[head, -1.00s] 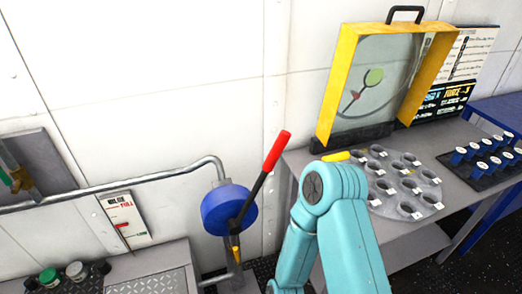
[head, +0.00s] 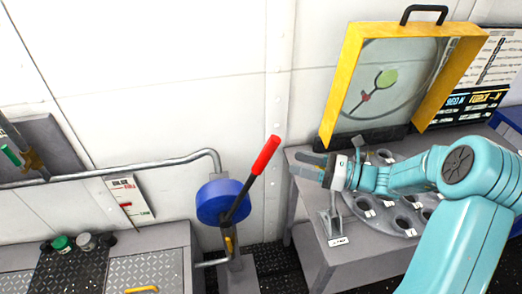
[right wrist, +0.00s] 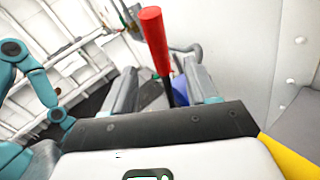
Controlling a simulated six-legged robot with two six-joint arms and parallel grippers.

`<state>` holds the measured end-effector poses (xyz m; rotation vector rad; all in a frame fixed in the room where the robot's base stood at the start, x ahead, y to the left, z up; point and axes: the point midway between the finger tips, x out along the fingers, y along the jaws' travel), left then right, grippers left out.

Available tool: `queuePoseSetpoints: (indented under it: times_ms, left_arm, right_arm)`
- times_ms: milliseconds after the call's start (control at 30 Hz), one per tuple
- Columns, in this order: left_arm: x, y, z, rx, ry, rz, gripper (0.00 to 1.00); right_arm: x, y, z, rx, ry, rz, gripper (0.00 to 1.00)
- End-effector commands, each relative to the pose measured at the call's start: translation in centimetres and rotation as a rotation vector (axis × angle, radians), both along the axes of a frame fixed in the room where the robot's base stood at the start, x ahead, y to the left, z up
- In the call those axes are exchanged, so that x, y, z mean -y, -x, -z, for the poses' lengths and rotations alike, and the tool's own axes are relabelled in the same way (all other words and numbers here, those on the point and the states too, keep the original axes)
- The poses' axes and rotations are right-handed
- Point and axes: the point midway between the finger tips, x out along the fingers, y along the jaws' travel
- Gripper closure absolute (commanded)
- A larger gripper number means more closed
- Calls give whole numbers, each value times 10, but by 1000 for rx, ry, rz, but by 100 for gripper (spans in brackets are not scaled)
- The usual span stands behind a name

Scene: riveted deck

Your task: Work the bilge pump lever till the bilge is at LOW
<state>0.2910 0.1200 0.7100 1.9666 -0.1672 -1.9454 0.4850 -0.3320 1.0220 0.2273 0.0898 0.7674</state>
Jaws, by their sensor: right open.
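The bilge pump is a blue round body (head: 222,203) on a grey post. Its dark lever with a red grip (head: 265,155) leans up and to the right. My right gripper (head: 303,165) is open and empty, just right of the red grip, fingers pointing left towards it. In the right wrist view the red grip (right wrist: 152,40) stands ahead between the two fingers, and no contact shows. The white bilge gauge (head: 130,196) left of the pump has a red mark around the middle of its scale; its lettering is too small to read surely. My left gripper is not in view.
A grey bench (head: 310,240) below my right arm bears a round grey plate with several cups (head: 402,224) and a yellow-framed screen (head: 343,85). A pipe (head: 150,163) runs left from the pump along the wall. A low cabinet (head: 172,268) stands at the left.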

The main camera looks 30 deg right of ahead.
Motion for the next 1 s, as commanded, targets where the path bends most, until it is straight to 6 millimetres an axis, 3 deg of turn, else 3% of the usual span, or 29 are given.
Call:
queuePoseSetpoints:
  times_ms: [200,400,600,900,967,1000]
  left_arm:
    - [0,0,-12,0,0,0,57]
    - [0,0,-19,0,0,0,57]
    - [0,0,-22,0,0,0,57]
    - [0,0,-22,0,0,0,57]
    - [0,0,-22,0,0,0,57]
    - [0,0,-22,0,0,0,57]
  right_arm:
    - [-42,-39,-2,-2,-1,-7,42]
    - [-69,-67,-1,-3,0,-7,42]
    - [-79,-82,0,-2,2,-3,42]
    - [-79,-83,1,-2,2,-1,42]
    - [-79,-83,1,-2,2,-2,58]
    - [-79,-83,1,-2,2,-2,71]
